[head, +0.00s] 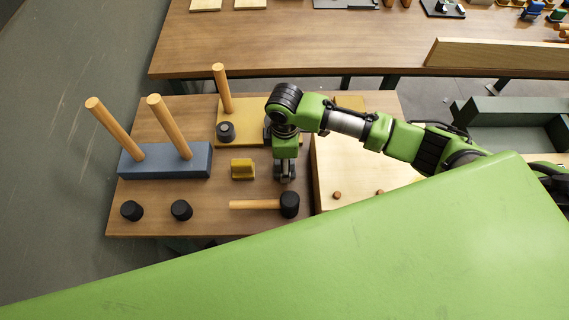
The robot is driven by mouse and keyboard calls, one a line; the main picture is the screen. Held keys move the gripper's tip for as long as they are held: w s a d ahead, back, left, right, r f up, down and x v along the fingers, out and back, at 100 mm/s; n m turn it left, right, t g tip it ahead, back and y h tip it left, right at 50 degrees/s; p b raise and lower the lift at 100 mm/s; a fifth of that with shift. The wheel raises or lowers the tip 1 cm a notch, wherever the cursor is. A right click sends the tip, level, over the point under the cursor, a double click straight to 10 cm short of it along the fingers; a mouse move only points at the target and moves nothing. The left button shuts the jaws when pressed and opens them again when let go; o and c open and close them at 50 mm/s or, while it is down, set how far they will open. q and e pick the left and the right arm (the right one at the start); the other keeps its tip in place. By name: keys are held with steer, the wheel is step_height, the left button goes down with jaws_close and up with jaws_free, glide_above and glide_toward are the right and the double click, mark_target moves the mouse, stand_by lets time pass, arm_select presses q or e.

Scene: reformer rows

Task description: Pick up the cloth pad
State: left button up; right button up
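A small mustard-yellow piece (243,169) lies on the near wooden table, left of my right gripper. It may be the cloth pad; I cannot be sure of its material, and nothing else clearly looks like cloth. My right gripper (285,177) points down beside it, apart from it, just behind the black head of a mallet (289,204). The fingers are small and close together, so their opening is unclear. Nothing is visibly held. My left gripper is not in view.
A blue-grey block (165,160) holds two upright wooden rods. A yellow board (240,107) carries another rod and a black knob. Two black caps (132,210) (181,210) stand at front left. A pale board (330,180) lies right; a longer table (300,45) stands behind.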

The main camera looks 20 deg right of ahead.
steer(key=shift+f, duration=1)
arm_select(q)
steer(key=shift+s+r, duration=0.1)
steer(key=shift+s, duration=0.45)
arm_select(e)
steer(key=c, duration=1.2)
steer(key=shift+w+r, duration=0.1)
steer(key=shift+r, duration=0.5)
arm_select(q)
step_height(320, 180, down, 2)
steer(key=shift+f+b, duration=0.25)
steer(key=shift+b, duration=1)
arm_select(e)
steer(key=s+a+r, duration=0.2)
steer(key=s+r, duration=0.2)
steer(key=s+a+r, duration=0.2)
steer(key=s+r, duration=0.2)
steer(key=s+a+r, duration=0.3)
steer(key=s+r, duration=0.1)
steer(key=shift+s, duration=0.15)
